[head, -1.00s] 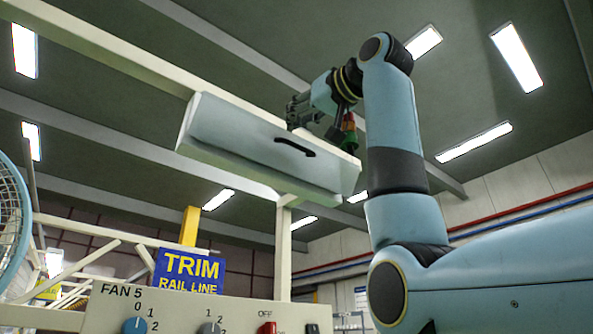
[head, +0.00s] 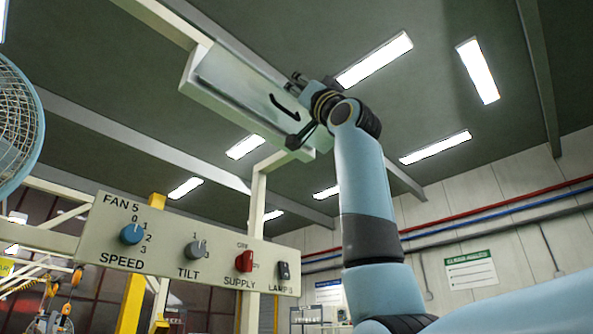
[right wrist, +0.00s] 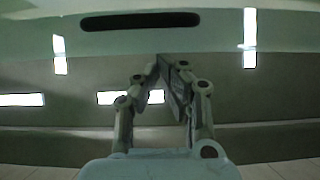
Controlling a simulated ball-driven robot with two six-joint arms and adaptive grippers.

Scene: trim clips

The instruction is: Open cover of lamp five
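The lamp housing (head: 222,101) is a long pale box under the ceiling beam, tilted in the head view. Its cover (head: 237,88) is a grey-white panel with a dark curved handle (head: 284,107) near its right end. The cover appears to lie in the housing. My right gripper (head: 297,80) is beside the housing's right end, near the handle, partly hidden by its own wrist. In the right wrist view its fingertips (right wrist: 160,64) meet with nothing visible between them. The dark handle (right wrist: 140,20) lies beyond the tips, apart from them. My left gripper is out of view.
A control panel (head: 180,290) below carries a blue speed knob (head: 132,234), a grey tilt knob (head: 195,250), a red supply switch (head: 244,261) and a black lamp switch (head: 283,270). A fan (head: 18,125) stands at the left. A post (head: 254,215) rises beneath the housing.

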